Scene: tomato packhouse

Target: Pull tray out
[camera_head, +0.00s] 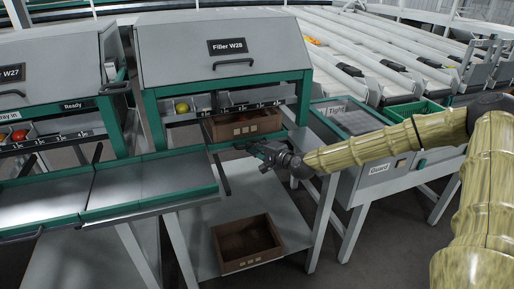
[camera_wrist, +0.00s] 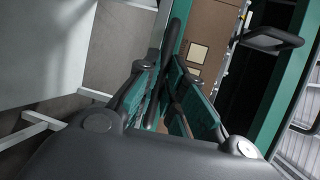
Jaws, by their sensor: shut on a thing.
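The filler W28 (camera_head: 225,48) has a bay under its hood, where a brown crate (camera_head: 243,124) sits behind a green front rail (camera_head: 222,147). My gripper (camera_head: 252,147) is at this rail, in front of the crate. In the wrist view, my gripper (camera_wrist: 178,112) has its green-padded fingers closed around a dark bar that looks like a handle (camera_wrist: 181,42). The brown crate with pale labels also shows beyond the fingers in the wrist view (camera_wrist: 213,25). The fingers partly hide the bar, and the tray under the crate is mostly hidden.
A grey, green-edged shelf (camera_head: 140,178) extends left in front of filler W27. An empty-looking brown crate (camera_head: 246,243) stands on the lower shelf. A grey cabinet (camera_head: 375,178) marked Guard stands right, behind my arm. Another black handle (camera_wrist: 270,40) is at upper right in the wrist view.

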